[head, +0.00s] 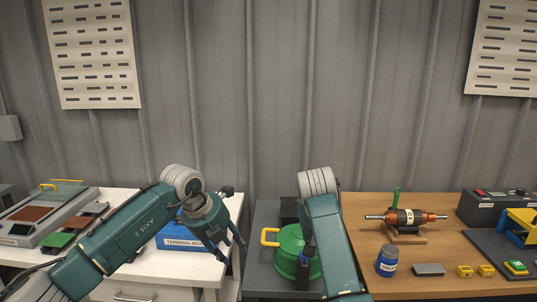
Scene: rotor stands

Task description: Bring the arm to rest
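My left arm comes in from the left, bends at a grey-white joint, and its gripper (233,252) hangs tilted downward at the right end of the white bench (215,268). Its two dark fingers are apart, with nothing seen between them. My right arm rises from the bottom middle to a grey-white joint. Its gripper is mostly hidden behind the forearm; only dark parts (304,266) show in front of the green round container (287,246), and I cannot tell whether it is open. An orange-and-black rotor (405,216) rests on a small wooden stand (404,236) on the right bench.
A blue terminal box (181,240) sits behind my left forearm. The wooden bench (440,278) on the right holds a blue jar (387,260), a grey block (428,269), small yellow blocks (465,271) and a dark control box (492,206). Grey wall panels stand behind.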

